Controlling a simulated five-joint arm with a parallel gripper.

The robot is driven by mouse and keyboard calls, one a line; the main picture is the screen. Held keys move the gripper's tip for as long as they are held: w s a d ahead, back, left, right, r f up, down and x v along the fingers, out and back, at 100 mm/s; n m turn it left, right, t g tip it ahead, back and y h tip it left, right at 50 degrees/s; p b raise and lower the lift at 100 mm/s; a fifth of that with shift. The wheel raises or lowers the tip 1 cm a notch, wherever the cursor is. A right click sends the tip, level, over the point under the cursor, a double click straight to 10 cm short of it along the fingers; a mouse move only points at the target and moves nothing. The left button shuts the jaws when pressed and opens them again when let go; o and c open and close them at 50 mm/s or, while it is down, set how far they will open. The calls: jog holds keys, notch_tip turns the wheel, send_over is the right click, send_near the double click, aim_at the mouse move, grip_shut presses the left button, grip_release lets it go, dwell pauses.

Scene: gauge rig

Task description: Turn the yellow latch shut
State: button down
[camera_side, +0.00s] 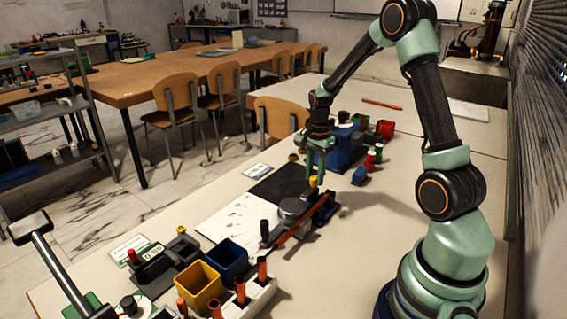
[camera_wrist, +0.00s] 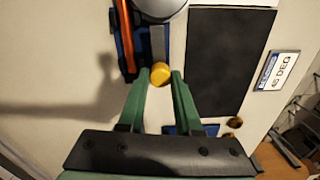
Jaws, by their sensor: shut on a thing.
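The yellow latch (camera_wrist: 160,74) shows as a round yellow knob in the wrist view, between the tips of my gripper (camera_wrist: 161,77). My green fingers are closed in on it from both sides. In the side view my gripper (camera_side: 317,172) points down, and the yellow latch (camera_side: 313,182) shows at its fingertips. The latch sits at the end of the gauge rig (camera_side: 293,208), which has a grey round body and an orange-red bar. The fingers partly hide the latch, and its turn angle cannot be told.
A black mat (camera_wrist: 230,60) lies beside the rig, with a "45 DEG" card (camera_wrist: 277,71) past it. In the side view a yellow bin (camera_side: 199,288) and a blue bin (camera_side: 228,260) stand at the front. A red cup (camera_side: 385,129) stands behind my gripper.

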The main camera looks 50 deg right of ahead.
jog(key=n, duration=0.8)
jog(key=shift+n, duration=0.4)
jog(key=n, duration=0.4)
jog(key=shift+d+n, duration=0.1)
jog(key=shift+n, duration=0.2)
jog(key=shift+n+g, duration=0.3)
jog(key=shift+n, duration=1.7)
jog(key=c, duration=0.6)
grip_release()
